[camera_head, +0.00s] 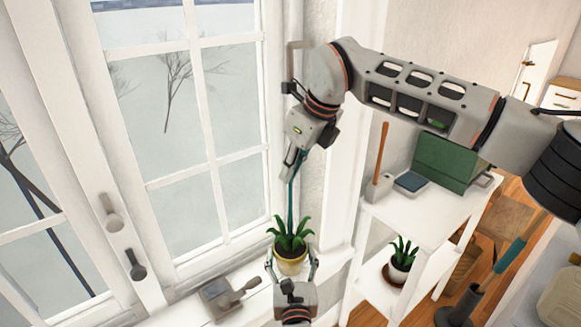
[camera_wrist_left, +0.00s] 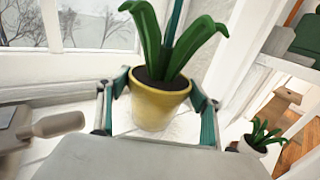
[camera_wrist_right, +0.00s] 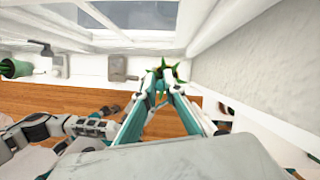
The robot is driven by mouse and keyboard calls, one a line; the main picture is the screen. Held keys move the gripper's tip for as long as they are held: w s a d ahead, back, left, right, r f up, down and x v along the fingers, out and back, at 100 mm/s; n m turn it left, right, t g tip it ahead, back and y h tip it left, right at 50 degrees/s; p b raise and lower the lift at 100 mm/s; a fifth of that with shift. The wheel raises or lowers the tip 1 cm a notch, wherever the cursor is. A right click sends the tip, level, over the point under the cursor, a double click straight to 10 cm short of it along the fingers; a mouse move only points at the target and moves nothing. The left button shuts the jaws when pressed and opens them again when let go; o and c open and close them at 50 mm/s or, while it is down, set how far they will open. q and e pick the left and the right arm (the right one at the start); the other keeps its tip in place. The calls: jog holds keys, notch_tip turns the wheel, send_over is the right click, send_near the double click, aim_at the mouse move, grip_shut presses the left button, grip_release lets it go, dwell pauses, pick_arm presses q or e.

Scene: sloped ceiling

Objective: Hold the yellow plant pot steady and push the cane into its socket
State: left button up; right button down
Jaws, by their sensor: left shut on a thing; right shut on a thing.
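The yellow plant pot (camera_head: 291,266) stands upright on the white window sill with a green leafy plant in it; it also shows in the left wrist view (camera_wrist_left: 158,106). My left gripper (camera_head: 292,262) is shut on the pot, one finger on each side. The teal cane (camera_head: 291,203) rises nearly upright from among the leaves, and shows behind them in the left wrist view (camera_wrist_left: 173,22). My right gripper (camera_head: 297,160) is above the pot, shut on the cane's upper part. Leaves and soil hide the socket and the cane's lower end.
A grey block with a handle (camera_head: 226,295) lies on the sill left of the pot. The window (camera_head: 180,120) is close on the left. A white shelf (camera_head: 425,222) on the right bears a green box (camera_head: 445,162) and, lower, a white-potted plant (camera_head: 400,262).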

jog(key=shift+f, duration=0.7)
jog(key=c, duration=2)
grip_release()
jog(key=shift+c, duration=0.2)
jog(key=shift+r, duration=0.15)
jog(key=v, duration=1.1)
jog(key=shift+d+r, duration=0.15)
jog(key=shift+r, duration=0.2)
